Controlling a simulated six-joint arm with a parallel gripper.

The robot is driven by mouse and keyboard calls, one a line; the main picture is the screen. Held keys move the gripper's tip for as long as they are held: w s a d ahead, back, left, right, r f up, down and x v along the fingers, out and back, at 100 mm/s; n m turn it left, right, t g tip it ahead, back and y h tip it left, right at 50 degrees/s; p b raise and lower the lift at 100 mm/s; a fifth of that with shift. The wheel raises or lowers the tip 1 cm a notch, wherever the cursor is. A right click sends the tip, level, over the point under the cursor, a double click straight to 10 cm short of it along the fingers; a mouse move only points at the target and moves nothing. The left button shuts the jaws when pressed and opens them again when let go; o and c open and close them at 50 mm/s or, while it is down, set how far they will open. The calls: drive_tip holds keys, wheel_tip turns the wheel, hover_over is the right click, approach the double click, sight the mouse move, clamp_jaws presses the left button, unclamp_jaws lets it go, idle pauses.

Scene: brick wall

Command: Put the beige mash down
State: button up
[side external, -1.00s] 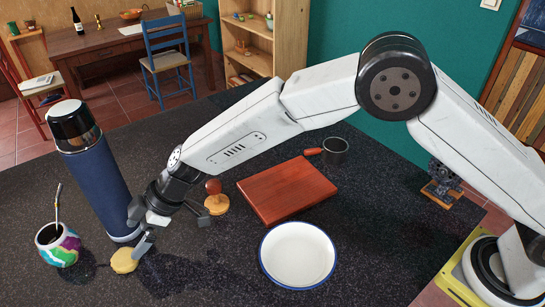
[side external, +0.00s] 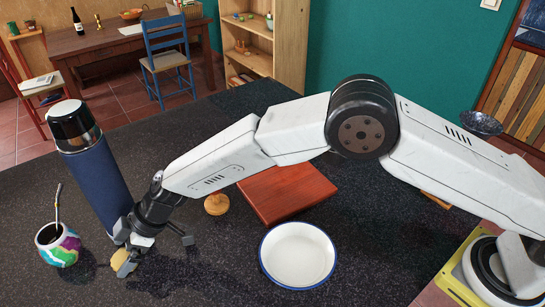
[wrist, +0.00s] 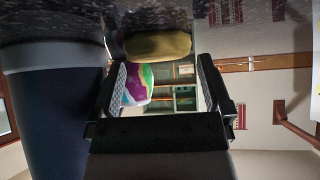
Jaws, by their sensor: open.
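The beige mash (side external: 117,259) is a small yellowish lump low on the dark counter, between the blue flask and the white dish. In the wrist view the mash (wrist: 158,45) sits against the dark counter, just past my fingertips and between their lines. My gripper (side external: 122,248) is open, low beside the flask, and one finger hides part of the mash in the side view. In the wrist view both fingers of my gripper (wrist: 162,65) stand apart with a gap between them. I cannot tell whether a finger touches the mash.
The blue flask (side external: 92,175) stands very close to my gripper. A colourful mate gourd (side external: 62,250) with a straw is to the left. A white dish (side external: 298,278), a red-brown board (side external: 287,193) and a wooden-handled stamp (side external: 216,205) lie to the right. The front counter is clear.

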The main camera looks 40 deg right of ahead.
drive_tip(key=shift+a+f, duration=0.2)
drive_tip(key=shift+a, duration=0.05)
drive_tip(key=shift+c, duration=0.2)
drive_tip(key=c, duration=0.6)
drive_tip(key=shift+r, duration=0.85)
drive_tip(key=shift+s+d+r, duration=1.5)
drive_tip(key=shift+s+r, duration=0.3)
drive_tip(key=shift+r, duration=0.1)
drive_tip(key=shift+s+d+r, duration=1.55)
drive_tip(key=shift+s+r, duration=0.2)
drive_tip(key=shift+r, duration=0.1)
drive_tip(key=shift+s+d+r, duration=1.5)
drive_tip(key=shift+s+r, duration=0.3)
drive_tip(key=shift+r, duration=0.1)
